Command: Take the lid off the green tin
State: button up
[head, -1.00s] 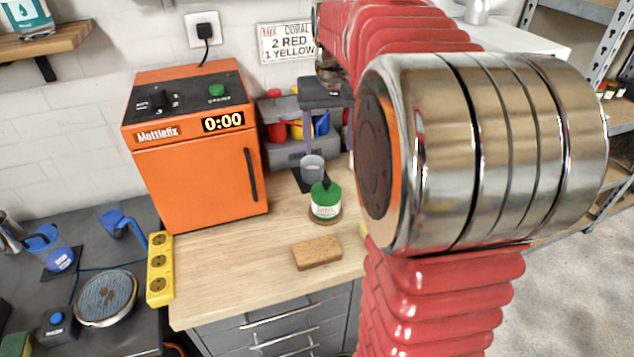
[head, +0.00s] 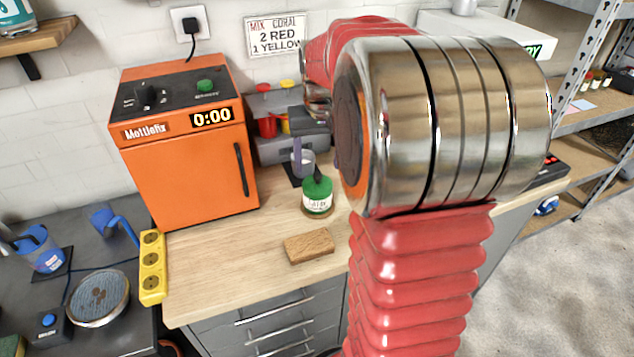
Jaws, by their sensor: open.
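The green tin (head: 317,203) stands upright on the wooden worktop, with a white label and a green lid (head: 316,187) on top. A dark upright piece rises from the lid. My gripper (head: 308,150) hangs above and slightly behind the tin in the picture, fingers pointing down. Its grey body and a purplish left finger show; the other finger is largely hidden by my arm. It is open, and I see nothing held in it. I cannot tell whether a finger touches the lid.
A brown block (head: 309,246) lies in front of the tin. An orange Mottlefix cabinet (head: 193,165) is to the left, and a grey rack with coloured containers (head: 268,127) is behind. The worktop (head: 230,260) front left is clear.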

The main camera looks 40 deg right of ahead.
aim_at(318, 175)
jog(key=shift+f, duration=0.25)
jog(key=shift+w+d+f, duration=0.1)
jog(key=shift+w+f, duration=0.1)
jog(key=shift+f, duration=1.05)
jog(key=shift+w+d+f, duration=0.1)
jog(key=shift+w+f, duration=0.1)
jog(key=shift+f, duration=1.05)
jog(key=shift+c, duration=0.5)
jog(key=shift+f, duration=0.1)
jog(key=c, duration=1.1)
jog(key=shift+s, duration=0.1)
